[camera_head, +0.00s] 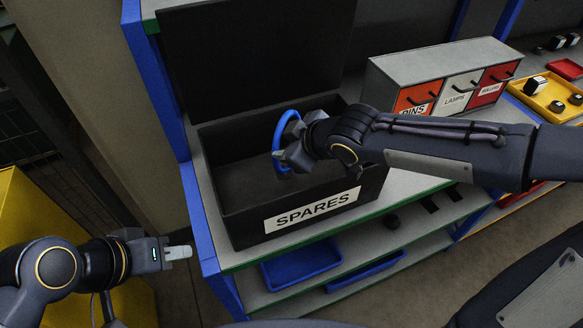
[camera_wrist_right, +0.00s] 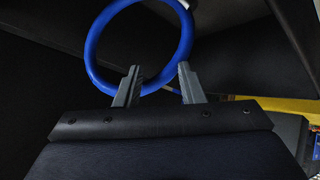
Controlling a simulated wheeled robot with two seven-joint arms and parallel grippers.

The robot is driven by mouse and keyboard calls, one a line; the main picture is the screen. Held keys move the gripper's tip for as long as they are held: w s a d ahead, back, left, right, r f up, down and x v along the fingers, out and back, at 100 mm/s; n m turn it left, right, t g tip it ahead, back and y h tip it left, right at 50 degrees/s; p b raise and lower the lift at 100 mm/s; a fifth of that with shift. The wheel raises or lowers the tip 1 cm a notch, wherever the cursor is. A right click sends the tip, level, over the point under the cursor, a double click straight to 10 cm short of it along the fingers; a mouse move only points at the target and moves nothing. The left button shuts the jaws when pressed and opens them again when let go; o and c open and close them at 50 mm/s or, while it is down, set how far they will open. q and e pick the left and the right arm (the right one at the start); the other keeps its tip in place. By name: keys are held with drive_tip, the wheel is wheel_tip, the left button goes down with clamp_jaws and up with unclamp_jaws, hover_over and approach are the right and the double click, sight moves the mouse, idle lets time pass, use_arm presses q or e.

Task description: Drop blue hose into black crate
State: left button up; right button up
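The blue hose (camera_head: 277,137) is a ring over the black crate (camera_head: 231,226), which is labelled SPARES and has its lid up. My right gripper (camera_head: 303,137) is above the crate's opening with the hose at its fingertips. In the right wrist view, the fingers (camera_wrist_right: 157,85) stand well apart and the hose ring (camera_wrist_right: 92,45) shows face-on beyond them, its lower part across the gap. I cannot tell whether the hose touches a finger. My left gripper (camera_head: 178,252) is at the lower left, away from the crate; its fingers look close together with nothing visible in them.
A drawer cabinet (camera_head: 385,75) labelled PINS, LAMPS and ROLLERS stands right of the crate. A yellow tray (camera_head: 543,97) with small parts is at the far right. Blue trays (camera_head: 300,265) lie on the lower shelf. The crate's raised lid (camera_head: 255,50) stands behind my right gripper.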

drive_tip(key=p+v, duration=0.3)
drive_tip(key=v, duration=0.5)
drive_tip(key=shift+w+a, duration=0.1)
idle(0.4)
drive_tip(key=s+d+f+m+h+b, duration=0.1)
drive_tip(key=s+d+f+m+h, duration=0.1)
drive_tip(key=s+d+m, duration=0.35)
drive_tip(key=s+d+f+m+h+b, duration=0.1)
drive_tip(key=s+d+f+m+h, duration=0.15)
drive_tip(key=d, duration=0.65)
drive_tip(key=s+d+f+m+g+y+b, duration=0.1)
drive_tip(key=s+d+f+m+y, duration=0.1)
drive_tip(key=s+m, duration=0.5)
drive_tip(key=s+d+f, duration=0.1)
drive_tip(key=s, duration=0.2)
drive_tip(key=shift+s+f+g, duration=0.3)
